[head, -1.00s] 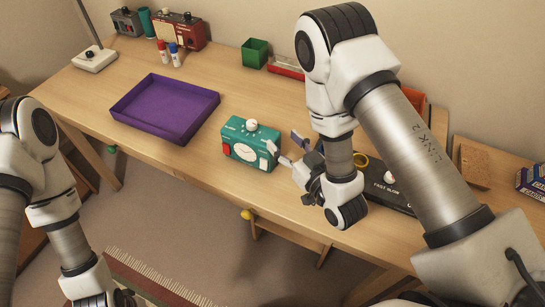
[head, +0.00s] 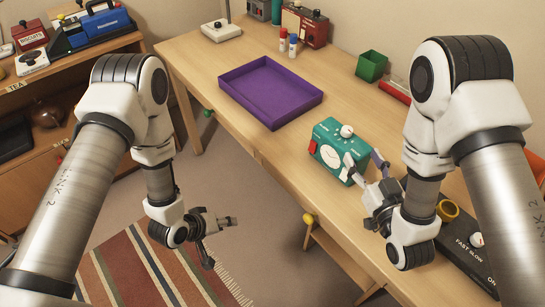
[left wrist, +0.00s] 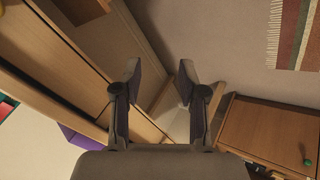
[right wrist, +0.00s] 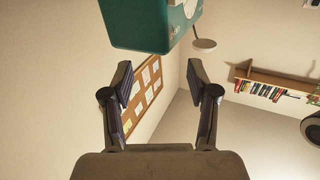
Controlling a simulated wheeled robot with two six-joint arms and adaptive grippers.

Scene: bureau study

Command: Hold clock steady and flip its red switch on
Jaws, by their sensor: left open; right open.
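The teal clock (head: 328,133) stands upright on the desk in the head view, with a white knob on top, a pale dial on its front and a red part (head: 312,147) at its left end. My right gripper (head: 368,164) is open at the clock's right end, its fingers close to it; I cannot tell whether they touch. In the right wrist view the clock (right wrist: 140,28) shows beyond the open fingers, at the top. My left gripper (head: 222,240) is open and empty, in the air in front of the desk, over the floor and rug.
A purple tray (head: 237,87) lies on the desk left of the clock. A green box (head: 371,66) stands behind the clock. A black panel (head: 462,240) and yellow tape ring (head: 447,210) lie near my right arm.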

